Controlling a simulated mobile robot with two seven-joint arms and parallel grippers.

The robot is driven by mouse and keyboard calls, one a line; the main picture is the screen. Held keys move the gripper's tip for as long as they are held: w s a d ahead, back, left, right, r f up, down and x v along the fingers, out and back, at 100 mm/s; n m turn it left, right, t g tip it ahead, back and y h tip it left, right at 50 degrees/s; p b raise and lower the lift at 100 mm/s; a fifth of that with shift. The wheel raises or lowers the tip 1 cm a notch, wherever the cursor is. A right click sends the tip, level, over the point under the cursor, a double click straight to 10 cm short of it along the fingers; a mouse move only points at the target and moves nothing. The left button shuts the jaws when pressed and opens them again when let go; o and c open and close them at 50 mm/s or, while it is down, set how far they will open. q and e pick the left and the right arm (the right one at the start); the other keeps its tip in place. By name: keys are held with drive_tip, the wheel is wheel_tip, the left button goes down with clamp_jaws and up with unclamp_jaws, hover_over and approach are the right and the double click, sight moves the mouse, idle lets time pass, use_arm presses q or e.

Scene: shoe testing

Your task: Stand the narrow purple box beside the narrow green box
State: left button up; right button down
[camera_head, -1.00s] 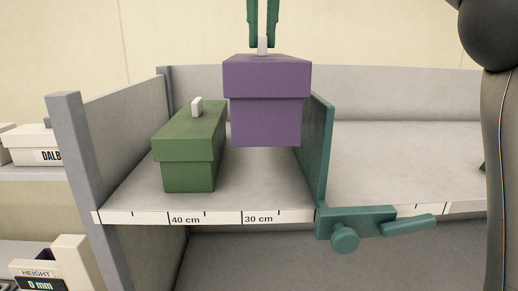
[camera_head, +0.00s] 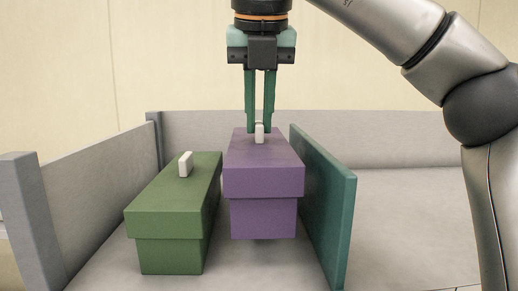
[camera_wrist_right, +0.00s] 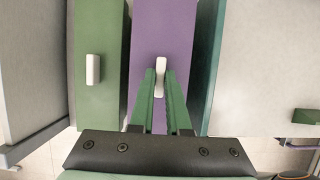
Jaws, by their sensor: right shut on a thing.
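The narrow purple box (camera_head: 263,183) is upright between the narrow green box and a teal divider. My right gripper (camera_head: 260,129) is shut on the white tab (camera_head: 259,136) on its lid. Its underside appears a little above the shelf floor, with a dark shadow under it. The narrow green box (camera_head: 170,215) stands on the shelf to its left, with its own white tab (camera_head: 186,164). In the right wrist view, a narrow gap separates the purple box (camera_wrist_right: 176,28) from the green box (camera_wrist_right: 100,110). My left gripper is not in view.
The teal divider (camera_head: 328,205) stands close to the right of the purple box. A grey side wall (camera_head: 95,195) bounds the bay on the left, and a low back wall (camera_head: 385,140) runs behind. The shelf right of the divider (camera_head: 400,230) is clear nearby.

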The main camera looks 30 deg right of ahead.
sight(259, 142)
drive_tip(key=shift+f, duration=2.3)
drive_tip(key=shift+f, duration=0.2)
drive_tip(key=c, duration=0.9)
unclamp_jaws()
drive_tip(key=v, duration=1.2)
drive_tip(key=shift+w+r, duration=0.1)
drive_tip(key=shift+r, duration=0.15)
